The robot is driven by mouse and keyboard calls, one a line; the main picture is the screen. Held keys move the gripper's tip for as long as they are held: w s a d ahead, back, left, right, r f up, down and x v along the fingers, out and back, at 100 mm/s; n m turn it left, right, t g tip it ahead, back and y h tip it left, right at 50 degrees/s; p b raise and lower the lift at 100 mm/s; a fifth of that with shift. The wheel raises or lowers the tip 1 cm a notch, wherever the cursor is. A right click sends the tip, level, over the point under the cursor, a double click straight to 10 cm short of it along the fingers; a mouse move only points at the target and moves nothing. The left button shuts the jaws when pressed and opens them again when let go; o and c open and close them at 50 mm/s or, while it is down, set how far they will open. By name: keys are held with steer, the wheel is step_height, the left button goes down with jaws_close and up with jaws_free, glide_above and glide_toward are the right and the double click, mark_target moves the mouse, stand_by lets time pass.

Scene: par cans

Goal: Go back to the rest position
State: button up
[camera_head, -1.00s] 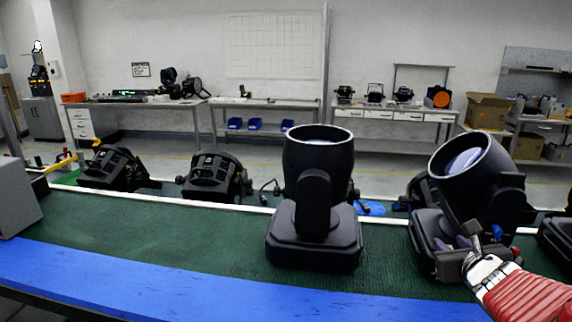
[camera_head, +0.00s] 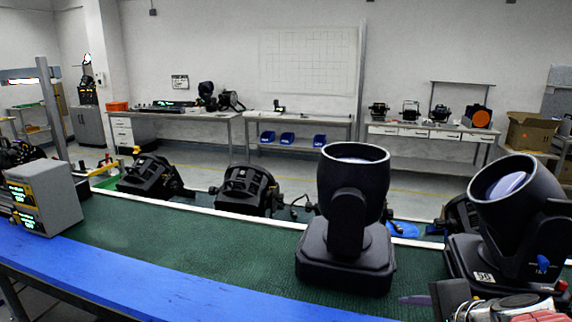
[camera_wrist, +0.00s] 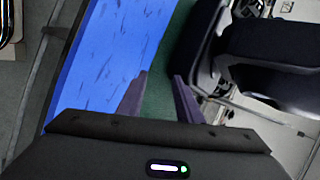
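My gripper shows in the wrist view (camera_wrist: 160,98) with its two dark fingers apart and nothing between them. Green mat and blue table edge lie beyond the fingers. In the head view my arm enters at the lower right corner, in front of the right par can (camera_head: 513,225), which is tilted up and to the left. The middle par can (camera_head: 347,225) stands upright on the green conveyor surface (camera_head: 200,245), left of my arm. In the wrist view a dark fixture (camera_wrist: 270,60) fills the upper right, beside the gripper.
Two black lamps (camera_head: 150,175) (camera_head: 245,190) sit behind the green surface. The green surface left of the middle par can is clear. Benches stand along the back wall.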

steer(key=s+a+n+g, duration=0.1)
steer(key=s+n, duration=0.1)
steer(key=s+a+f+n+g, duration=0.1)
steer(key=s+a+n, duration=0.1)
steer(key=s+a+f+n+g, duration=0.1)
steer(key=s+n, duration=0.1)
steer(key=n, duration=0.1)
steer(key=shift+a, duration=0.3)
steer(key=s+a+r+n+h, duration=0.2)
steer(key=s+a+n, duration=0.3)
steer(key=n, duration=0.4)
steer(key=shift+s+r+g, duration=0.3)
steer(key=shift+s, duration=0.45)
